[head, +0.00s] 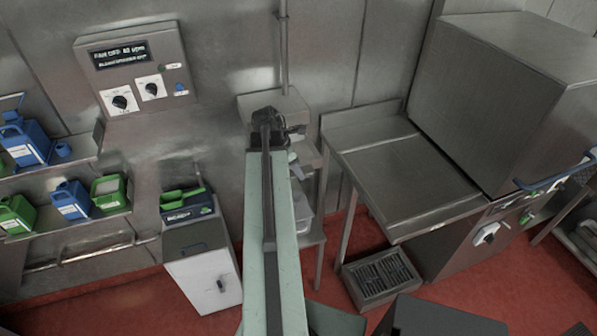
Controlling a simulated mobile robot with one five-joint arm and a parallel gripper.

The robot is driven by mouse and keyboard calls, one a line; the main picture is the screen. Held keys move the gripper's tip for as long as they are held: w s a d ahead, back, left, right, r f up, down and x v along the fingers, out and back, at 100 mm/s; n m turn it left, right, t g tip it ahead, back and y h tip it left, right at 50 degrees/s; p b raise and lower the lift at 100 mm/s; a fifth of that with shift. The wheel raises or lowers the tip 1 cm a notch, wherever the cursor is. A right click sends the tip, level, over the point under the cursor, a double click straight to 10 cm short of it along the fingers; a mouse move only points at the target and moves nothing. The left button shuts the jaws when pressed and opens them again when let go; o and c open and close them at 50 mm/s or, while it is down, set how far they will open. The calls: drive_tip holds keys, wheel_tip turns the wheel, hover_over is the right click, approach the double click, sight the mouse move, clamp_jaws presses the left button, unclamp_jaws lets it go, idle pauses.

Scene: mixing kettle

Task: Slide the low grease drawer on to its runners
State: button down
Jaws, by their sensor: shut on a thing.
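My arm reaches up the middle of the head view, and its dark end with my gripper (291,138) is in front of a narrow steel stand. The fingers are mostly hidden behind the arm. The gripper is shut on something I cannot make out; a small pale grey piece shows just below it. I cannot identify the grease drawer or its runners for sure. A low steel box with a dark slatted top (382,275) sits on the red floor, right of my arm and apart from my gripper.
The narrow steel stand (262,104) has shelves and a pale tub (302,207). A steel table (392,172) and a large hooded machine (505,85) fill the right. A white cabinet (203,270) stands left of my arm. Wall shelves (75,220) hold blue and green jugs. A control box (137,72) hangs above.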

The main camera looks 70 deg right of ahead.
drive_tip(key=shift+w+d, duration=0.1)
drive_tip(key=shift+w, duration=0.1)
drive_tip(key=shift+s+d, duration=0.15)
drive_tip(key=shift+s, duration=0.05)
idle(0.4)
drive_tip(key=shift+w+d, duration=1.65)
drive_tip(key=shift+d, duration=0.25)
drive_tip(key=shift+w+d, duration=1.6)
drive_tip(key=shift+d, duration=0.3)
drive_tip(key=shift+w+d, duration=0.85)
drive_tip(key=shift+d, duration=0.2)
drive_tip(key=shift+w+d, duration=0.85)
drive_tip(key=shift+d, duration=0.2)
drive_tip(key=shift+w+d, duration=0.1)
drive_tip(key=c, duration=0.7)
unclamp_jaws()
